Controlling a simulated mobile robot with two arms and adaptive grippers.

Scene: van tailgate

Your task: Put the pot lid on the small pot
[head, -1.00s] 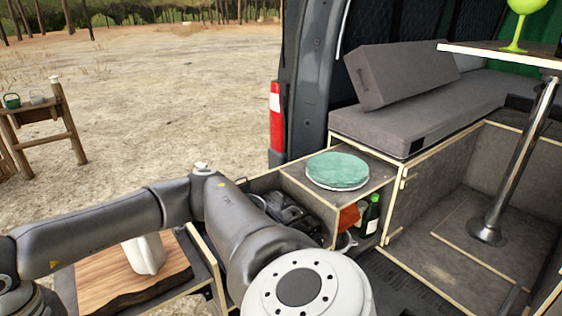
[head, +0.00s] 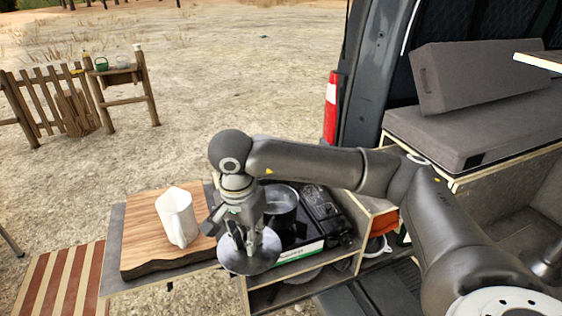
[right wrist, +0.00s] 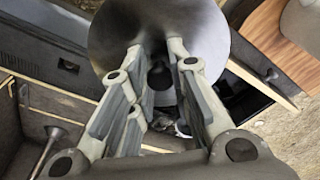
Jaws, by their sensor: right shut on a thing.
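The pot lid (head: 238,262) is a round grey metal disc. My right gripper (head: 250,250) is shut on its knob and holds it in front of the small pot. In the right wrist view the lid (right wrist: 205,28) shows beyond the fingers, with the dark knob between the fingertips (right wrist: 163,75). The small pot (head: 281,203) is dark grey and stands on the stove, just behind and right of the lid. My forearm and gripper hide part of it. The lid is apart from the pot's rim. My left gripper is not in view.
The black stove (head: 322,212) sits on the tailgate unit. A wooden board (head: 140,240) with a white jug (head: 177,217) lies to its left. Open shelves (head: 290,293) are below. The grey seat cushion (head: 450,130) is at the right.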

